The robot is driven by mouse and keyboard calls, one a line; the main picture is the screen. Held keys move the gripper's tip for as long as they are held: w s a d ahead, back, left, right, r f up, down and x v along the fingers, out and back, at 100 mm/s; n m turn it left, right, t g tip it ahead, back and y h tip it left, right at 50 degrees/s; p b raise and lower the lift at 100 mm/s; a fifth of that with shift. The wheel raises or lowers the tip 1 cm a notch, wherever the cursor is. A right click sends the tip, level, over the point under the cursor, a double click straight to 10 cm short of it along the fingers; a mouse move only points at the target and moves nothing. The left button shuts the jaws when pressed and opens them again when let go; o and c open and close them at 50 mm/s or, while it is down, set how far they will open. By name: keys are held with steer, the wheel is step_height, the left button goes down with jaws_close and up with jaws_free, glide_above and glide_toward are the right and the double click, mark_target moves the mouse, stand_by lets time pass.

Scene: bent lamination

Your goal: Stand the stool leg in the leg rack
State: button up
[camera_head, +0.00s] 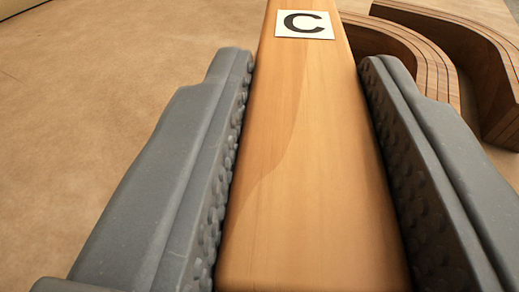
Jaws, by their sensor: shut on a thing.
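A long light-wood bar (298,170), which looks like the stool leg, runs from the bottom of the head camera view up past the top edge. A white label with a black letter C (304,24) is on its face near the top. My gripper (306,75) is shut on this bar, with one grey, studded finger along each side. I cannot identify the leg rack in this view.
Curved, layered wooden pieces (435,40) lie at the upper right, partly hidden behind the bar and the right finger. The tan surface (110,90) at the left is bare.

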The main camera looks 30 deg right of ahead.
steer(key=shift+f+b, duration=0.6)
steer(key=shift+f, duration=0.9)
steer(key=shift+f, duration=0.1)
steer(key=o, duration=1.1)
steer(key=shift+s, duration=0.1)
steer(key=p+v, duration=0.2)
steer(key=v, duration=1)
steer(key=shift+p, duration=0.35)
